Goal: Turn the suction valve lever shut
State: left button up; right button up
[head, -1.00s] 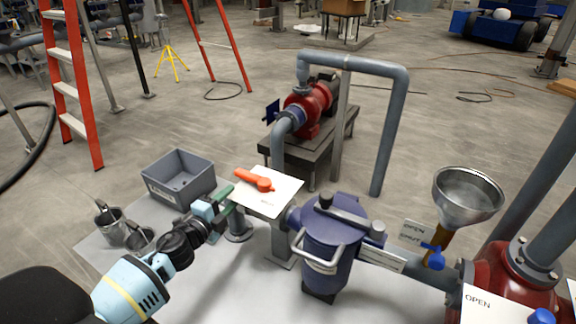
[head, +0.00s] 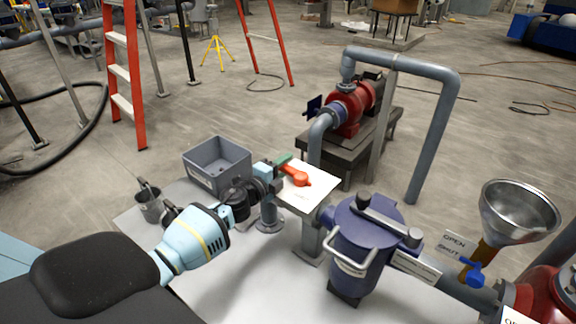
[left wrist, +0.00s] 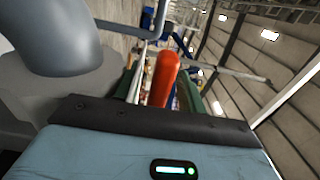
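The orange suction valve lever (head: 297,177) sits above a white plate (head: 318,195) at the left end of the pipe run. Its handle points toward the upper left, and the plate's lettering is too small to read. My left gripper (head: 284,162) is at the handle's free end. In the left wrist view the orange lever (left wrist: 164,76) stands between the two green fingers of my left gripper (left wrist: 158,92). The fingers are apart, with a gap showing beside the lever. My right gripper is not in view.
A grey bin (head: 217,165) stands just behind my left wrist, with a metal cup (head: 150,205) left of it. The purple strainer (head: 362,245) with its handle is right of the lever. A funnel (head: 519,212) and blue valve lever (head: 474,272) are farther right.

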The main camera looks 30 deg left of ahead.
pick_arm(q)
jog(key=shift+w+d, duration=0.1)
jog(key=shift+w, duration=0.55)
grip_shut()
